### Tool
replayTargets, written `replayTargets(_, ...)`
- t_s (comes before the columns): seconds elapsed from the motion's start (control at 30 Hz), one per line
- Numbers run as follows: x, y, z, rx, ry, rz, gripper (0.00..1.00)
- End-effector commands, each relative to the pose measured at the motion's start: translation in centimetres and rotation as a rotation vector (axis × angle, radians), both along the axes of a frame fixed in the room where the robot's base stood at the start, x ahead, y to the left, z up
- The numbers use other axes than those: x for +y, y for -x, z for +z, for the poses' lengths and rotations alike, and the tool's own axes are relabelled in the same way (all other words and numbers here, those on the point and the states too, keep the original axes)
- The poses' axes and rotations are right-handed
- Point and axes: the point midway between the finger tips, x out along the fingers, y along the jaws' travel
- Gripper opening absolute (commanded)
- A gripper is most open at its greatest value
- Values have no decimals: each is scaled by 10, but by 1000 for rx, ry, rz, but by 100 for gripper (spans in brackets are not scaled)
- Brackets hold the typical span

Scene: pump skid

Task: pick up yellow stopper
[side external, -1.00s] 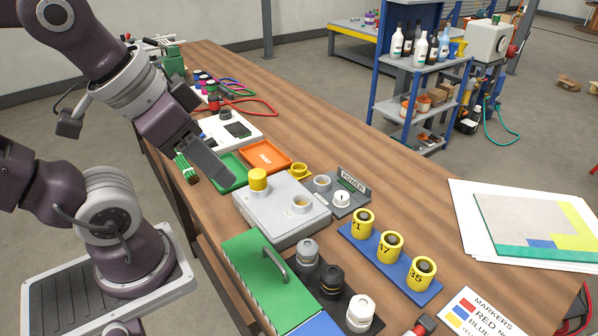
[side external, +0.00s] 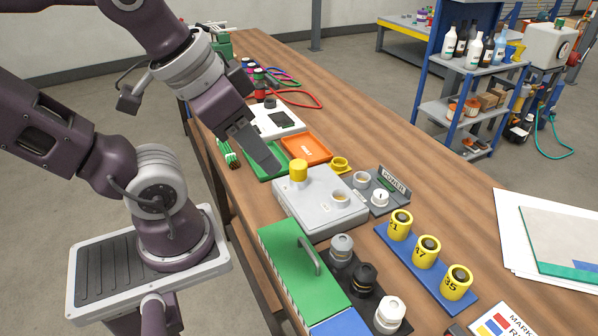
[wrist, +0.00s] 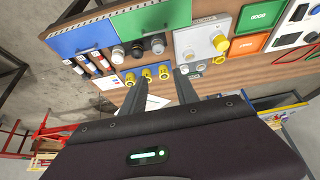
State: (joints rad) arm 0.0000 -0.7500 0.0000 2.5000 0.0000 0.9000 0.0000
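The yellow stopper (side external: 299,171) is a short upright cylinder on the left rear part of a grey box (side external: 318,217). It shows as a yellow knob (wrist: 220,43) on the box in the wrist view. My gripper (side external: 266,160) is in the air, to the left of the stopper in the side view, apart from it. In the wrist view my gripper (wrist: 162,80) shows two dark fingers spread apart with nothing between them, so it is open. In the side view the fingers overlap into one shape.
A yellow ring (side external: 340,163) lies behind the box, and a grey socket (side external: 340,198) is on its top. Green and orange trays (side external: 307,149) lie beyond. A green case (side external: 300,265), several knobs and yellow numbered cylinders (side external: 428,250) stand in front and right.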

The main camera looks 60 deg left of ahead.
Motion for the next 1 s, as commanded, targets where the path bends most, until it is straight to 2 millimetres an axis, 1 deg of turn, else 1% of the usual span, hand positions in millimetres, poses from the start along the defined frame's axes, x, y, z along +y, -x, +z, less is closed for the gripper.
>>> replayTargets(0.03,0,0,0,0,0,0,42)
replayTargets(0.17,0,0,0,0,0,0,68)
replayTargets(0.47,0,-1,0,3,3,8,68)
replayTargets(0.53,4,-12,1,27,30,75,68)
replayTargets(0.57,8,-21,1,47,52,130,68)
replayTargets(0.67,34,-69,-7,135,160,433,68)
replayTargets(0.7,51,-90,-15,172,208,584,68)
replayTargets(0.77,80,-119,-34,221,271,810,68)
replayTargets(0.8,102,-135,-50,250,309,960,68)
replayTargets(0.87,134,-153,-77,286,354,1172,68)
replayTargets(0.9,154,-161,-95,305,377,1299,68)
replayTargets(1.0,193,-170,-137,337,414,1547,68)
